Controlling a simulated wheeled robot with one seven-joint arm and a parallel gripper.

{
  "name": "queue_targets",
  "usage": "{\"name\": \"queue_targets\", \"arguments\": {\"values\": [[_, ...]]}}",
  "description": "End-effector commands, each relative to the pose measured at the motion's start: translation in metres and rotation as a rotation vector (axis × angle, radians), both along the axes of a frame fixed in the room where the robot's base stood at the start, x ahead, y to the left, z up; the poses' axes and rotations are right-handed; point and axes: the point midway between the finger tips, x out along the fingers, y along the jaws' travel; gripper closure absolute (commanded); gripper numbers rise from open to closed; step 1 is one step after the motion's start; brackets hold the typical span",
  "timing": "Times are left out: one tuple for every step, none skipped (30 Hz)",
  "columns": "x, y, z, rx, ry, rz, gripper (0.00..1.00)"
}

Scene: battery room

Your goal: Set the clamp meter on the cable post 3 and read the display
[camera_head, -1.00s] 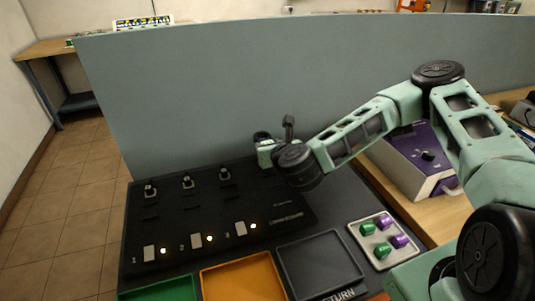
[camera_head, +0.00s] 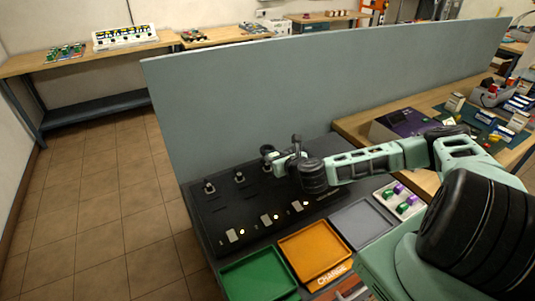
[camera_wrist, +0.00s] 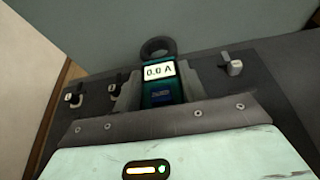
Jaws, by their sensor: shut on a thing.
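My gripper (camera_head: 281,160) is shut on the clamp meter, above the back part of the black cable panel (camera_head: 222,215). In the wrist view the clamp meter (camera_wrist: 159,95) is a teal body between the grey fingers of my gripper (camera_wrist: 157,92). Its lit display reads 0.0 A. Its dark ring (camera_wrist: 144,48) points away from me and looks closed; no post shows inside it. Two cable posts (camera_head: 209,187) (camera_head: 239,176) stand to its left in the head view. Another post (camera_wrist: 233,66) shows right of it in the wrist view. Post numbers are not readable.
Lit lamps and pale switches (camera_head: 265,218) line the panel's front. A green tray (camera_head: 262,291), an orange tray (camera_head: 292,256) and a grey tray (camera_head: 362,224) lie in front. A grey partition (camera_head: 300,85) stands behind.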

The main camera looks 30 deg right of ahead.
Motion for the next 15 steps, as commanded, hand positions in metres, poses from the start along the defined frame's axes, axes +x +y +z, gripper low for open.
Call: {"name": "queue_targets", "arguments": {"values": [[0.000,-0.002,0.000,0.000,-0.002,-0.001,0.88],[0.000,-0.003,-0.001,0.000,-0.002,-0.001,0.88],[0.000,-0.003,-0.002,-0.001,-0.002,-0.001,0.88],[0.000,-0.003,-0.004,-0.001,-0.002,-0.001,0.88],[0.000,-0.003,-0.005,-0.001,-0.002,-0.001,0.88],[0.000,-0.003,-0.007,-0.001,-0.002,-0.001,0.88],[0.000,-0.003,-0.009,-0.001,-0.002,-0.001,0.88],[0.000,-0.003,-0.011,-0.001,-0.002,-0.001,0.88],[0.000,-0.003,-0.015,-0.001,-0.002,-0.001,0.88],[0.000,-0.003,-0.017,-0.001,-0.002,-0.001,0.88],[0.000,-0.003,-0.020,-0.001,-0.002,-0.001,0.88],[0.000,-0.003,-0.024,-0.001,-0.002,-0.001,0.88],[0.000,-0.003,-0.027,-0.002,-0.002,0.000,0.88],[0.000,-0.002,-0.030,-0.002,-0.002,0.000,0.88],[0.000,-0.002,-0.034,-0.002,-0.002,0.000,0.88]]}}
